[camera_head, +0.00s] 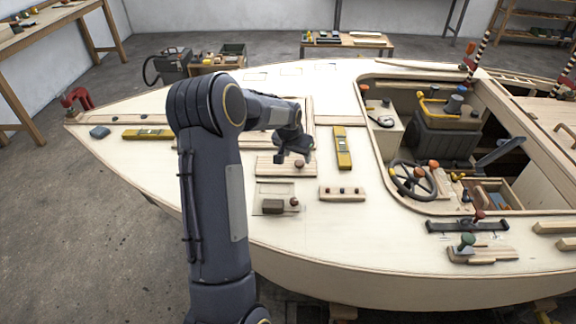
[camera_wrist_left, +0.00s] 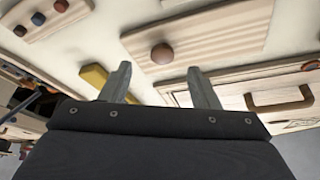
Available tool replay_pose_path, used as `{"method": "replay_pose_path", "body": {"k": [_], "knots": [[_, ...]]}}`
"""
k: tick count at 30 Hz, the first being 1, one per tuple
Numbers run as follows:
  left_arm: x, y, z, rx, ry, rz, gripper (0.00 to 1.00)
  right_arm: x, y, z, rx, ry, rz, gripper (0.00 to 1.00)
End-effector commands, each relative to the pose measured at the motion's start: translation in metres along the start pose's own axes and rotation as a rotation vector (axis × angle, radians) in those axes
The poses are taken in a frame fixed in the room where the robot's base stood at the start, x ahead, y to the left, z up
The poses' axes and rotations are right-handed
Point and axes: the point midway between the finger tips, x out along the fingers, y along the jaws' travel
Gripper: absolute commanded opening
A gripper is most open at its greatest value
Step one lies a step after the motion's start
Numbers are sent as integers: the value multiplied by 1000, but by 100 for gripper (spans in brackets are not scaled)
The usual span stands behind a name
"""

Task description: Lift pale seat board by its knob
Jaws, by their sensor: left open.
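The pale seat board (camera_head: 270,168) is a ribbed, light wooden board lying on the deck, with a round brown knob (camera_head: 300,164) on top. In the left wrist view the board (camera_wrist_left: 220,35) spans the top, and its knob (camera_wrist_left: 162,54) shows just beyond and between the two fingertips. My left gripper (camera_head: 294,157) is over the board, close to the knob; its fingers (camera_wrist_left: 159,70) are apart with nothing between them. I cannot tell the exact height gap. My right gripper is not in view.
A strip with several small knobs (camera_head: 342,194) and a small block panel (camera_head: 272,207) lie nearer on the deck. A yellow level (camera_head: 342,148) lies to the right. The open cockpit with a steering wheel (camera_head: 412,180) is farther right. A red clamp (camera_head: 78,98) is at the bow.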

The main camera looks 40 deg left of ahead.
Motion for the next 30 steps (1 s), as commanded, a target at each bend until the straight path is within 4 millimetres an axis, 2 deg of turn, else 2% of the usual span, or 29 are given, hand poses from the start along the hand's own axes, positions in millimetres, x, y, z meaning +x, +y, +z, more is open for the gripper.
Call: {"method": "replay_pose_path", "body": {"k": [13, 22, 30], "knots": [[58, -2, -3, -1, -3, 3, 56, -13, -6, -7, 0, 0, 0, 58], [63, -2, -3, 0, 1, 2, 56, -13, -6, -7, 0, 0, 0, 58], [63, -2, -3, -1, 0, 2, 22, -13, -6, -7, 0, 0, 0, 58]]}}
